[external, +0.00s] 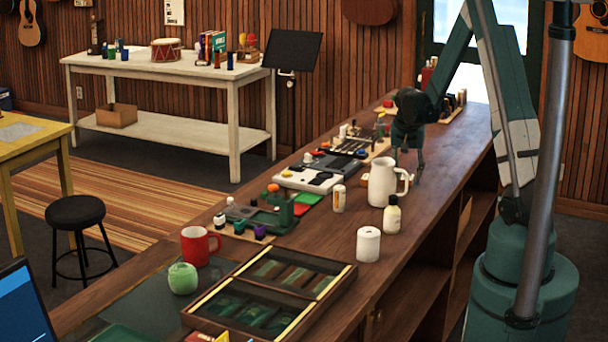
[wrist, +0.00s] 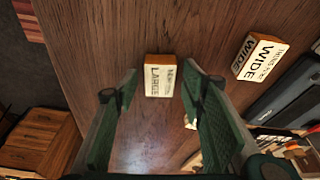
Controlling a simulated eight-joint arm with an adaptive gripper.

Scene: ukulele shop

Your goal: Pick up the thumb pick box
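Two small white boxes with orange-brown sides lie on the dark wooden counter in the wrist view. One box (wrist: 158,82) reads "LARGE" and sits between and just beyond my fingertips. The other box (wrist: 262,57) reads "WIDE" and lies to the right, outside the fingers. The smaller print is blurred, so I cannot tell surely which is the thumb pick box. My gripper (wrist: 160,67) is open and empty, its two green fingers spread apart. In the external view my gripper (external: 408,164) points down over the counter, behind the white pitcher (external: 382,182).
A cream bottle (external: 392,216), a white roll (external: 368,245) and a small can (external: 339,198) stand near the pitcher. Dark flat devices (wrist: 290,92) lie to the right in the wrist view. Bare counter surrounds the "LARGE" box on its left and far sides.

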